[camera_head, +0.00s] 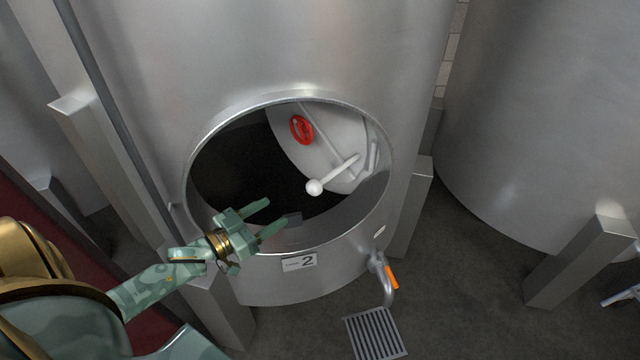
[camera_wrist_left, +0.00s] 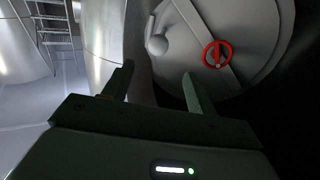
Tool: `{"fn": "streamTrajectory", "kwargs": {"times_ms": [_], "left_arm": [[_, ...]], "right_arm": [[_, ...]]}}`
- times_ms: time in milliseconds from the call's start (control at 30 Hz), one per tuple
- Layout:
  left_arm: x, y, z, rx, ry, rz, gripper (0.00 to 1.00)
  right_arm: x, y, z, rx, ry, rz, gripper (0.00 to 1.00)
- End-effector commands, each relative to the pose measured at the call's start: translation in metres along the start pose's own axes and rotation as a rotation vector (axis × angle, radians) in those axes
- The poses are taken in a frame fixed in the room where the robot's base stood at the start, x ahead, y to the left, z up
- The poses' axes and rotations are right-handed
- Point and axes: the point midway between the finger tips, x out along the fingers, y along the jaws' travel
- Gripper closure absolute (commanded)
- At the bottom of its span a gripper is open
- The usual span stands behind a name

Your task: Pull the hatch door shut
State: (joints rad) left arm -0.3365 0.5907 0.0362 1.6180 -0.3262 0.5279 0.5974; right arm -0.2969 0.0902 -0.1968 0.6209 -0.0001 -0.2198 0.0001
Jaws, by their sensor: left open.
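The hatch door (camera_head: 335,130) is a round grey plate that stands open, swung inward inside the tank's round opening (camera_head: 187,180). It carries a red handwheel (camera_head: 301,130) and a pale bar ending in a white ball knob (camera_head: 314,187). My left gripper (camera_head: 283,214) is open and empty at the lower left of the opening, apart from the knob. In the left wrist view the door (camera_wrist_left: 255,25), the red wheel (camera_wrist_left: 217,54) and the knob (camera_wrist_left: 157,45) show beyond my open fingers (camera_wrist_left: 158,85). My right gripper is not in view.
The steel tank (camera_head: 280,50) bears a label with a 2 (camera_head: 299,263) below the opening. A tap with an orange handle (camera_head: 392,277) sticks out at lower right, above a floor grate (camera_head: 375,334). Steel legs (camera_head: 412,215) flank the tank. Another tank (camera_head: 545,110) stands at right.

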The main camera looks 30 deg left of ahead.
Motion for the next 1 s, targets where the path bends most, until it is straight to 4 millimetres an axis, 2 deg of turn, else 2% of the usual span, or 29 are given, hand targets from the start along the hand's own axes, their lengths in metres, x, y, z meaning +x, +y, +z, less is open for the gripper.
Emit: {"fn": "streamTrajectory", "kwargs": {"times_ms": [233, 500, 700, 1000], "left_arm": [[0.059, 0.000, 0.000, 0.001, 0.006, 0.002, 0.43], [0.122, 0.000, 0.000, 0.002, 0.005, 0.002, 0.43], [0.147, 0.001, 0.000, 0.001, 0.003, 0.002, 0.43], [0.152, 0.001, -0.001, 0.002, 0.002, 0.002, 0.43]], "right_arm": [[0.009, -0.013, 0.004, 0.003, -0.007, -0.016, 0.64], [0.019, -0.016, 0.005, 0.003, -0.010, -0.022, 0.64], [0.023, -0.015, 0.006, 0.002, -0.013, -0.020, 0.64], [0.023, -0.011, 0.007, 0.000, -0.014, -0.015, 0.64]]}}
